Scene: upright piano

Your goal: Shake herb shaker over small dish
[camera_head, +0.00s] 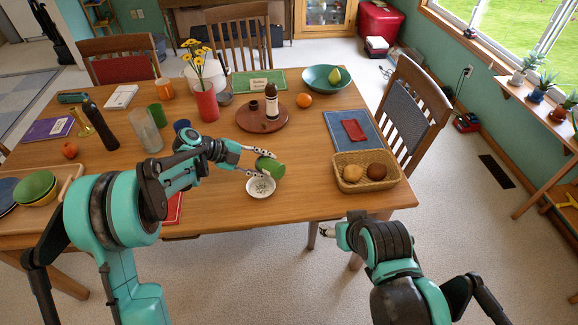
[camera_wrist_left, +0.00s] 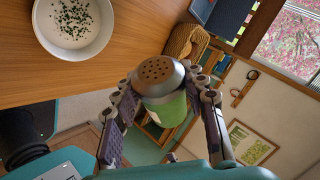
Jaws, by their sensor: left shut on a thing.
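The herb shaker (camera_head: 273,168) is green with a domed metal cap full of holes, which shows in the left wrist view (camera_wrist_left: 158,72). My left gripper (camera_head: 262,164) is shut on it, one finger on each side. The shaker is tilted and held just above the small dish (camera_head: 261,193), slightly to its right in the head view. The dish is a white bowl with dark green flakes scattered inside, plain in the left wrist view (camera_wrist_left: 72,28). My right gripper (camera_head: 327,231) is low, off the table's front edge; its fingers are mostly hidden behind its arm.
A wicker basket (camera_head: 347,187) with two round items stands right of the dish. Behind are a round wooden tray (camera_head: 245,120) with a bottle, a red vase (camera_head: 207,105) with flowers and an orange (camera_head: 304,100). Bare wood lies between dish and basket.

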